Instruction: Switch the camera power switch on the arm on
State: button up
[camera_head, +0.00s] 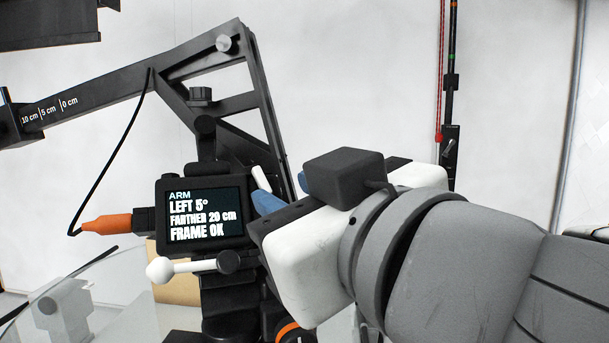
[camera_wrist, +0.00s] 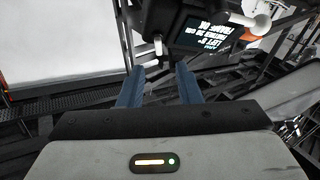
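The camera arm's black monitor (camera_head: 203,212) reads "ARM, LEFT 5°, FARTHER 20 cm, FRAME OK". It shows upside down at the top of the wrist view (camera_wrist: 208,32). A small pale lever (camera_head: 261,178) stands just right of the monitor. In the wrist view a small pale peg (camera_wrist: 158,45) lies ahead of the gap between my fingertips; I cannot tell whether it is the power switch or which way it is set. My gripper (camera_wrist: 160,69) is open and empty, its blue fingers apart. In the head view my gripper (camera_head: 280,192) is close to the monitor's right side.
A white-knobbed handle (camera_head: 180,268) sticks out left below the monitor. An orange plug (camera_head: 107,224) with a black cable is at its left. The black boom (camera_head: 110,88) rises behind. A glass disc (camera_head: 110,285) lies at lower left. A thin pole (camera_head: 450,110) stands behind right.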

aim_at(261, 176)
jog(key=shift+p+x, duration=1.05)
jog(key=shift+x, duration=2)
jog(key=shift+c, duration=0.4)
grip_shut()
jog(key=shift+p, duration=0.35)
